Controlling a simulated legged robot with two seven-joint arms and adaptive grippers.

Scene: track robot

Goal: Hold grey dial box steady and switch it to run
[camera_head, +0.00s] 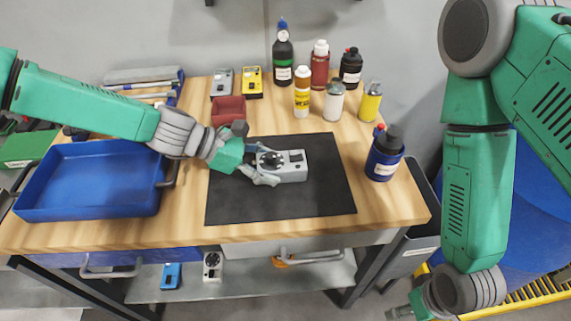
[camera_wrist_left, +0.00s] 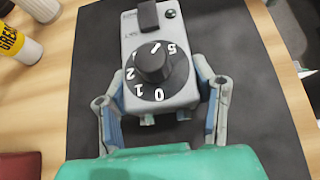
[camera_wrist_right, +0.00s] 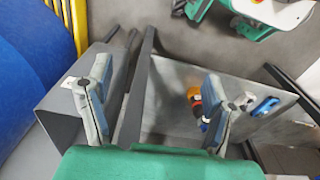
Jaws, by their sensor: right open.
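The grey dial box (camera_head: 291,172) lies on the black mat (camera_head: 235,205). It has a large black knob (camera_wrist_left: 155,62) with a white pointer mark, and numbers around it including 0, 1, 2 and 5. A dark rectangular part (camera_wrist_left: 148,15) sits toward its far end, with a small round black part beside it. My left gripper (camera_head: 262,167) has its fingers on both sides of the box's knob end, seemingly touching it; the fingertips (camera_wrist_left: 162,88) are partly hidden. My right gripper (camera_wrist_right: 155,100) is open and empty, low at the right, away from the table.
A dark blue-labelled bottle (camera_head: 385,155) stands right of the mat. Several bottles stand at the back. A blue tray (camera_head: 90,180) is at left, a red bin (camera_head: 228,110) behind the mat. Grey and yellow devices (camera_head: 252,82) lie at the back. A grey bin (camera_head: 420,220) stands beside the table.

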